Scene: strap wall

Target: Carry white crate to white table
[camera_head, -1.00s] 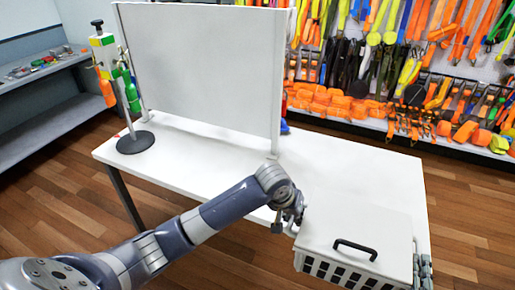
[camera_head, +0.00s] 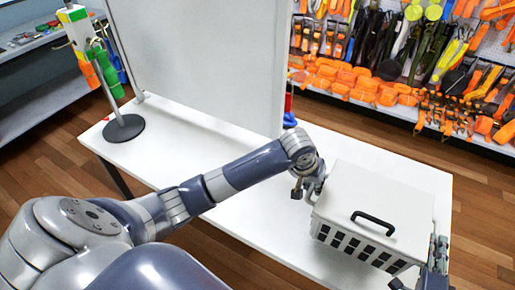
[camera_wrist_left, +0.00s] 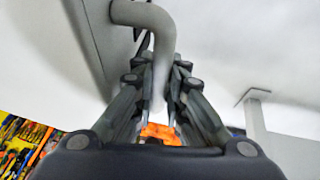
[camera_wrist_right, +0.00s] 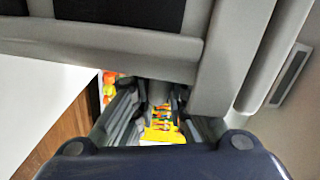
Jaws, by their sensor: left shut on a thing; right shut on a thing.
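The white crate (camera_head: 355,195) has a flat lid with a black handle and a grid of dark openings on its front side. It is over the right part of the white table (camera_head: 200,130); I cannot tell whether it touches the top. My left gripper (camera_head: 312,186) is at the crate's left end. In the left wrist view its fingers (camera_wrist_left: 160,100) are shut on a grey bar handle. My right gripper (camera_head: 436,262) is at the crate's right end, partly cut off by the frame. In the right wrist view its fingers (camera_wrist_right: 160,95) are closed at the crate's grey side bar.
A white upright panel (camera_head: 205,60) stands along the table's back. A stand with a round black base (camera_head: 125,128) and hanging coloured straps is at the table's left end. Behind is a wall of orange straps (camera_head: 365,85). The table's middle is partly hidden by my left arm.

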